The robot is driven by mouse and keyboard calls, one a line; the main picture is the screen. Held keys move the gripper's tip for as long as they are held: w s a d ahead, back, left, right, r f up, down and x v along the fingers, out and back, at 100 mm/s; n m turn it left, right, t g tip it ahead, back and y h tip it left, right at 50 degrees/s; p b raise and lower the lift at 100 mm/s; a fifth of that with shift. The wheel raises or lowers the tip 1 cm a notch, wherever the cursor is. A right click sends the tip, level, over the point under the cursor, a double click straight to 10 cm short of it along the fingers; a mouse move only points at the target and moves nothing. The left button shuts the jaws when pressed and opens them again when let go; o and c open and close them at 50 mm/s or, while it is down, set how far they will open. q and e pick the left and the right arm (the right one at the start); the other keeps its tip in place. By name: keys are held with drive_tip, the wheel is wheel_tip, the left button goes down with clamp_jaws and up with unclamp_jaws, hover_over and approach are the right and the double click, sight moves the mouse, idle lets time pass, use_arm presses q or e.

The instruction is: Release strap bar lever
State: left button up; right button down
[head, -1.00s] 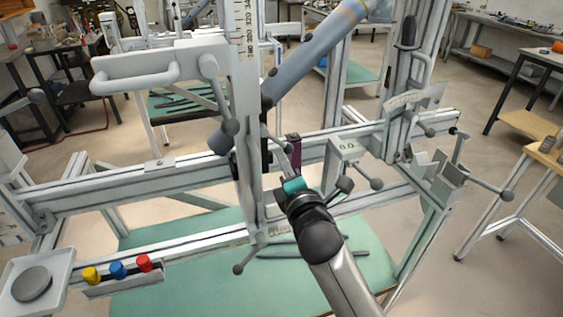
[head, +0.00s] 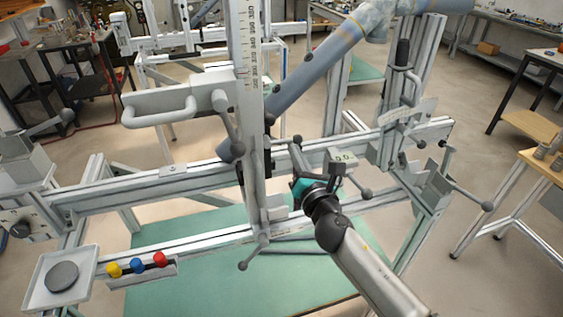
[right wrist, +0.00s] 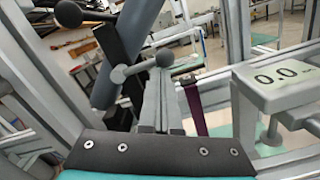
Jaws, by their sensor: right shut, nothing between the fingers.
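My right gripper (head: 298,158) is shut and empty beside the jig's upright post, with its teal base below the fingers. In the right wrist view its two grey fingers (right wrist: 161,103) lie together, pointing away. A grey lever with ball knobs (right wrist: 165,59) shows just beyond the fingertips; whether they touch it I cannot tell. A ball knob (head: 296,140) also shows above the gripper in the head view. A purple strap (right wrist: 193,106) hangs just right of the fingers. Which part is the strap bar lever is not clear. My left gripper is out of view.
A blue-grey tube (head: 318,78) slants behind the upright post (head: 250,110). A readout box showing 0.0 (head: 342,157) is close right of my gripper. A tray with a dark disc (head: 62,277) and red, blue and yellow knobs (head: 137,265) are at lower left.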

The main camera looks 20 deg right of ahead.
sight(296, 140)
wheel_tip(296, 140, up, 3)
drive_tip(key=n+p, duration=0.4)
drive_tip(key=n, duration=0.1)
drive_tip(key=shift+d+r, duration=0.1)
drive_tip(key=shift+r, duration=0.1)
drive_tip(key=shift+a+r+n+y+p, duration=0.1)
drive_tip(key=shift+r+n+y+p, duration=0.1)
drive_tip(key=shift+n+p, duration=0.45)
drive_tip(key=shift+a+r+n+y+p, duration=0.1)
drive_tip(key=shift+r+n+p, duration=0.1)
drive_tip(key=shift+n+p, duration=0.45)
drive_tip(key=shift+n, duration=0.3)
drive_tip(key=shift+f, duration=0.1)
